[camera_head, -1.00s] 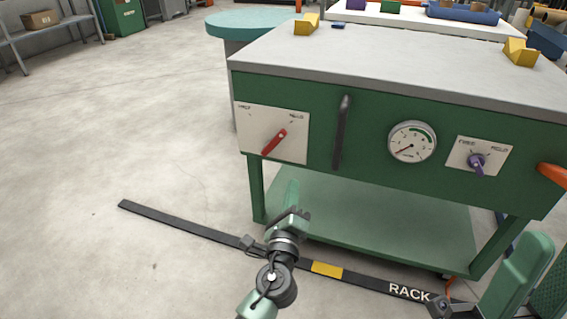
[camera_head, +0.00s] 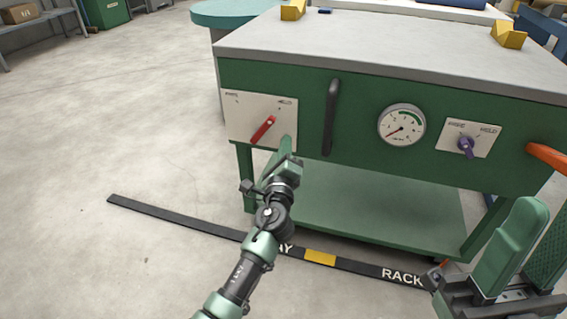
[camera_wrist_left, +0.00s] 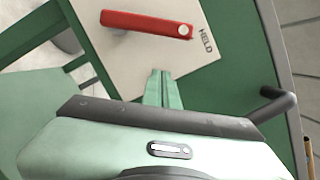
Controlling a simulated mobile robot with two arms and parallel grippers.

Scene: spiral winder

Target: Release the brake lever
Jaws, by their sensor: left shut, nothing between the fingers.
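The red brake lever (camera_head: 263,129) sits on a pale plate (camera_head: 237,122) at the left of the green cabinet front. My left gripper (camera_head: 287,143) is shut and empty, just below and right of the lever in the head view. Its fingertips (camera_wrist_left: 160,73) show apart from the lever in the picture.
A black vertical handle (camera_head: 331,118) stands right of the lever plate. A green lower shelf (camera_head: 370,205) lies below.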

